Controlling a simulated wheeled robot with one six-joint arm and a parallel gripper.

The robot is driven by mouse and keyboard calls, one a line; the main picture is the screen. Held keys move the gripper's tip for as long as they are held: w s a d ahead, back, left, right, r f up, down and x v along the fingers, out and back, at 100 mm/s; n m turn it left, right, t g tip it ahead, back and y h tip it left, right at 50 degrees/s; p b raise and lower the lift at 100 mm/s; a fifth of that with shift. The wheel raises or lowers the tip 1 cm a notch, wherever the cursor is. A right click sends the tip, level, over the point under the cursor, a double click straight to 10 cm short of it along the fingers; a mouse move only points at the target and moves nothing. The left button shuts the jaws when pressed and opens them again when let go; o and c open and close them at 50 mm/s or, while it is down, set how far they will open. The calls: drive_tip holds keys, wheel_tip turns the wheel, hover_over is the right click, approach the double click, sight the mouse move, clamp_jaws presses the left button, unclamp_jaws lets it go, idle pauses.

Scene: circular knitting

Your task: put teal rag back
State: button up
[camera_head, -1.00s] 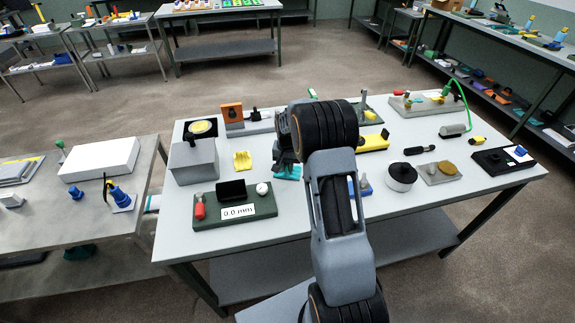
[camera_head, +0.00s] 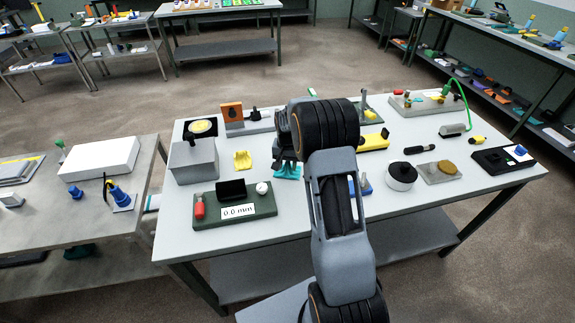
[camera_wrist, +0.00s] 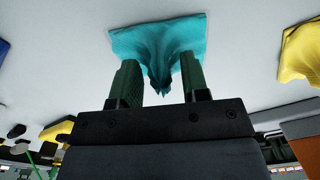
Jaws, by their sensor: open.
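The teal rag (camera_head: 288,173) lies on the grey worktable, just below my gripper in the head view. In the wrist view the teal rag (camera_wrist: 158,42) is spread on the table with a gathered peak standing up between my two fingers. My gripper (camera_wrist: 160,78) is open, with one dark green finger on either side of the peak. I see a gap on each side near the peak's tip; contact nearer the fingertips cannot be told. In the head view my arm partly covers the gripper (camera_head: 286,158).
A yellow cloth-like piece (camera_head: 242,161) lies left of the rag. A green gauge board (camera_head: 235,207) sits in front, a grey box (camera_head: 194,160) farther left.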

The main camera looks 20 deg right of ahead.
sight(287, 163)
wheel_tip(287, 163, up, 11)
drive_tip(key=s+a+r+n+t, duration=0.1)
drive_tip(key=s+a+r+n, duration=0.15)
drive_tip(key=s+r, duration=0.2)
drive_tip(key=s+a+r+n+t, duration=0.1)
drive_tip(key=s+a+r, duration=0.25)
drive_tip(key=s, duration=0.25)
drive_tip(key=s+a+f+n+t, duration=0.1)
drive_tip(key=s+a, duration=0.1)
drive_tip(key=s, duration=0.5)
drive_tip(key=s+a+f+n+t, duration=0.1)
drive_tip(key=s+a+n, duration=0.1)
drive_tip(key=s, duration=0.5)
drive_tip(key=shift+a+f+b, duration=0.3)
drive_tip(key=shift+a+b, duration=0.1)
drive_tip(key=shift+a, duration=0.2)
